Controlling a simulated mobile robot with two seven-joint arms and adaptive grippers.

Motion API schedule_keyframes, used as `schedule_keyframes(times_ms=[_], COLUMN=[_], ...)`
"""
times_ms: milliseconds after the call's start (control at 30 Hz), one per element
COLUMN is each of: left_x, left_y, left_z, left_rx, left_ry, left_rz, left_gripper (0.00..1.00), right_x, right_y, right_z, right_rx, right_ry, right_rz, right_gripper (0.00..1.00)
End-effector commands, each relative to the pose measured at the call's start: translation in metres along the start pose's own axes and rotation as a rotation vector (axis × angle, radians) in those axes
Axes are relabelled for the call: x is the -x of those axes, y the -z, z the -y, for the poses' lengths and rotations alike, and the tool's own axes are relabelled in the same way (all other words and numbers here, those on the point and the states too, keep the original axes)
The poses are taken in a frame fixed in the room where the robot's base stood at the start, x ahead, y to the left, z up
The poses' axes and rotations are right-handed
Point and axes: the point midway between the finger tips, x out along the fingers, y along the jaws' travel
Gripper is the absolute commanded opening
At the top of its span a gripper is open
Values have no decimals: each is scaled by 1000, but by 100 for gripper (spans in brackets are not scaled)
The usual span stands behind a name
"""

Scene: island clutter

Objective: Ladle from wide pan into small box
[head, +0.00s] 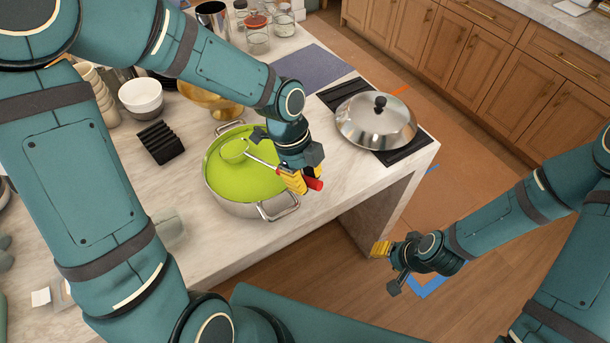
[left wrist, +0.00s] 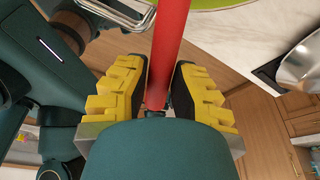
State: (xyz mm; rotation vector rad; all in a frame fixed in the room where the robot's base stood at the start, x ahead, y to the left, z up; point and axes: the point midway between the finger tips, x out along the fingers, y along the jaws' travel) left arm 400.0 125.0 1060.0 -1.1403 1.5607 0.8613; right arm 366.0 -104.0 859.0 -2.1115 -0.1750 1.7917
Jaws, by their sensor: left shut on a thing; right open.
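The wide pan (head: 222,203) is silver with two handles, stands on the counter and holds bright green contents. The ladle (head: 262,161) has a metal shaft and a red handle; its bowl, green inside, is over the pan at the contents' surface. Whether it is dipped in, I cannot tell. My left gripper (head: 301,182) is shut on the red handle at the pan's right side. In the left wrist view the handle (left wrist: 170,45) runs between the yellow fingers. A clear box-like container (head: 171,232) stands left of the pan, partly hidden by my arm. My right gripper (head: 384,268) is open and empty, off the counter.
A domed metal lid (head: 376,121) lies on a dark mat right of the pan. A black ribbed block (head: 160,142), a white bowl (head: 141,97), a gold bowl (head: 211,101) and glass jars (head: 257,35) stand left and behind. The counter's front edge is near the pan.

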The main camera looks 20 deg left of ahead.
Motion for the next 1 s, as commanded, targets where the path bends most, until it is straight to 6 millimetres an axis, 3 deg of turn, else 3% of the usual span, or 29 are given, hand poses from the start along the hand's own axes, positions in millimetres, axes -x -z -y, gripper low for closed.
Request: schedule_keyframes(times_ms=[333,1000], left_x=[3,34], left_y=[2,31], left_z=[0,0], left_rx=[-1,-1], left_ry=[1,1], left_rz=[0,0], left_gripper=[0,0], right_x=[2,28], right_y=[0,4], right_z=[1,10], right_rx=[0,0], right_ry=[0,0], right_rz=[0,0], right_gripper=[47,47])
